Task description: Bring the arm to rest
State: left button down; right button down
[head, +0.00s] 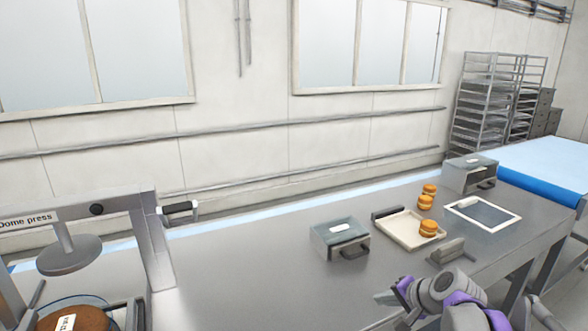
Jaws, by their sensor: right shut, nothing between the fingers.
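My right arm, grey with purple parts, comes in at the bottom right. My right gripper (388,297) is above the near part of the grey table (255,285), pointing left. It is shut and empty. It is apart from the cream tray (398,231), which lies beyond it. A filled round (428,228) sits on the tray's right side. Two more filled rounds, one (425,202) in front of the other (429,189), stand behind the tray. My left gripper is not in view.
A dome press (70,256) stands at the left with a brown round thing (76,318) under it. A grey box (340,239) is left of the tray. A dark panel with a white border (483,214) and another box (470,173) are at the right. The table's middle left is clear.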

jog(key=s+a+f+n+g+h, duration=0.1)
jog(key=s+a+f+n, duration=0.1)
jog(key=s, duration=0.7)
jog(key=s+a+f+n+h, duration=0.1)
jog(key=s+f+n, duration=0.3)
jog(key=s, duration=0.5)
jog(key=s+a+f+n+g+h, duration=0.1)
jog(key=s+f+n, duration=0.3)
jog(key=s, duration=0.5)
notch_tip(320, 180, down, 3)
jog(key=shift+s+a+r+g+h, duration=0.1)
jog(key=shift+s+a+g+h, duration=0.25)
jog(key=shift+a, duration=0.45)
